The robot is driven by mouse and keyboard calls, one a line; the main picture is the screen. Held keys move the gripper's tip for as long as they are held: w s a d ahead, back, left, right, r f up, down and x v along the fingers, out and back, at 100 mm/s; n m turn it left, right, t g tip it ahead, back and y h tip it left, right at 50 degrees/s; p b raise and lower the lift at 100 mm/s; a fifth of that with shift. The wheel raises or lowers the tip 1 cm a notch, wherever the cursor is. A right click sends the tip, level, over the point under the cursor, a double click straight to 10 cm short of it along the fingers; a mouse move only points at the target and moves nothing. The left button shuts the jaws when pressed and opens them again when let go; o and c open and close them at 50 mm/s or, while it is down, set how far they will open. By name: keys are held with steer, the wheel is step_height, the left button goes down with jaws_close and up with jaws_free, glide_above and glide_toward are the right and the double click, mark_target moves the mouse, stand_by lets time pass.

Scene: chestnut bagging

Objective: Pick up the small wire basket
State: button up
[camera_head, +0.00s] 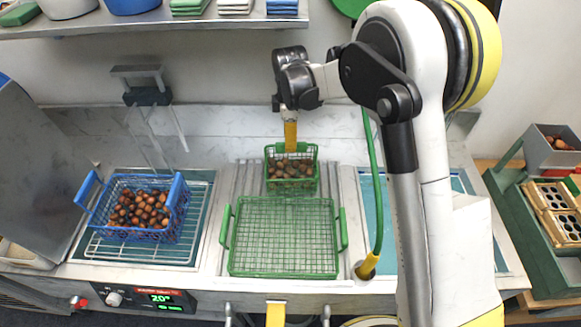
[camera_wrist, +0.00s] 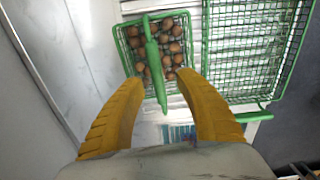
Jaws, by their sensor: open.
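The small wire basket (camera_head: 291,181) is green and holds several brown chestnuts. It stands behind the larger empty green wire basket (camera_head: 283,240). In the wrist view the small basket (camera_wrist: 124,48) shows ahead of my fingers, with its green handle bar (camera_wrist: 153,62) running lengthwise over the chestnuts. My gripper (camera_head: 290,148) is above the small basket, pointing down. In the wrist view its two yellow fingers (camera_wrist: 158,80) are apart, and the near part of the handle lies between them in the picture. I cannot tell whether they touch the handle.
A blue wire basket (camera_head: 183,208) of chestnuts sits on a rack at the left. A grey splashback wall (camera_head: 225,130) stands close behind the small basket. A shelf (camera_head: 200,26) with pots hangs above. A green hose (camera_head: 375,180) hangs right of my gripper.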

steer(key=f, duration=0.3)
steer(key=shift+w+d+f, duration=0.1)
steer(key=shift+w+d, duration=0.15)
steer(key=shift+f, duration=0.35)
jaws_close()
steer(key=shift+s, duration=0.1)
steer(key=shift+r, duration=0.2)
